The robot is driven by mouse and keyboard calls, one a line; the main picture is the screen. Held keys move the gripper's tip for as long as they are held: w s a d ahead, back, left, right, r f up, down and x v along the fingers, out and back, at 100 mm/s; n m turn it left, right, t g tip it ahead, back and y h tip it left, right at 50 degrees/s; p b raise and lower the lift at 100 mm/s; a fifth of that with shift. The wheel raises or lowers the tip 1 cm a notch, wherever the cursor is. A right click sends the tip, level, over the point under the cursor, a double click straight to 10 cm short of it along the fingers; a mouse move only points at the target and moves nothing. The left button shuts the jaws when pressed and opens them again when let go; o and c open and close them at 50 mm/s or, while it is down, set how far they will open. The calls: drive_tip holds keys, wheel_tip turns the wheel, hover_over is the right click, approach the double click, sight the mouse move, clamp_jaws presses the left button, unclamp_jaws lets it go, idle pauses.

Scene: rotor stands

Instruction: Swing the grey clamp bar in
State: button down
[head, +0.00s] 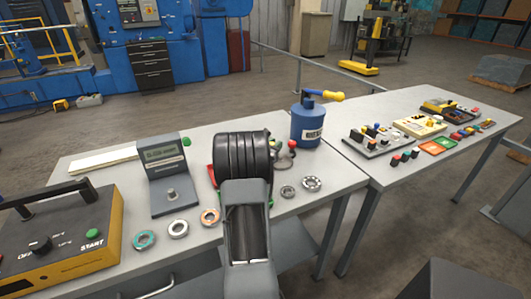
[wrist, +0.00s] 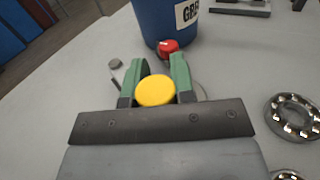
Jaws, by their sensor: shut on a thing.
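In the wrist view my gripper (wrist: 160,65) has green fingers closed about a round yellow piece (wrist: 155,91), with one finger on each side of it. A small grey round-topped piece (wrist: 115,63) stands just left of the fingers; I cannot tell whether it belongs to the grey clamp bar. A red knob (wrist: 168,46) lies just beyond the fingertips, and it also shows in the head view (head: 292,144). In the head view my dark arm hides the fingers and most of the stand. The clamp bar cannot be made out clearly.
A blue grease can (head: 311,127) stands close behind the red knob. Bearing rings (head: 311,184) lie to the right, and more rings (head: 178,228) to the left. A grey display unit (head: 163,162) stands left of my arm. A second table (head: 380,110) adjoins on the right.

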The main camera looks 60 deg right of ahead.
drive_tip(key=shift+s+d+b, duration=0.9)
drive_tip(key=shift+s+b, duration=0.05)
drive_tip(key=shift+b, duration=0.15)
drive_tip(key=shift+s+d+r, duration=0.1)
drive_tip(key=shift+d+r, duration=0.05)
drive_tip(key=shift+r, duration=0.2)
drive_tip(key=c, duration=1.4)
unclamp_jaws()
drive_tip(key=shift+w, duration=0.2)
drive_tip(key=o, duration=0.3)
drive_tip(key=shift+w, duration=0.1)
drive_tip(key=shift+o, duration=0.6)
drive_tip(key=shift+f, duration=0.25)
drive_tip(key=w+a+b, duration=0.1)
drive_tip(key=a, duration=1.2)
drive_tip(key=shift+a, duration=0.35)
